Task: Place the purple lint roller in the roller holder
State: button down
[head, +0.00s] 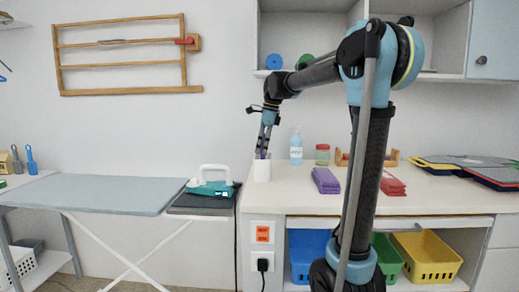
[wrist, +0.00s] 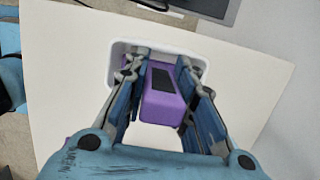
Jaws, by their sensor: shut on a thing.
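The purple lint roller (wrist: 160,96) is between the two fingers of my gripper (wrist: 160,88) in the wrist view, with a dark panel on its upper face. My gripper is shut on it. The white roller holder (head: 262,171) stands near the left end of the white counter. In the head view my gripper (head: 263,146) points down at the holder's top, and a little purple shows at the rim. In the wrist view the roller and fingertips lie within the outline of the holder's rim (wrist: 202,62). How deep the roller sits is hidden.
A spray bottle (head: 296,147), a red-lidded jar (head: 322,154), folded purple cloths (head: 326,180) and red cloths (head: 392,185) are on the counter to the right. Counter space in front of the holder is clear.

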jog(key=shift+f, duration=0.1)
jog(key=c, duration=1.3)
grip_release()
jog(key=shift+c, duration=0.2)
jog(key=v, duration=1.2)
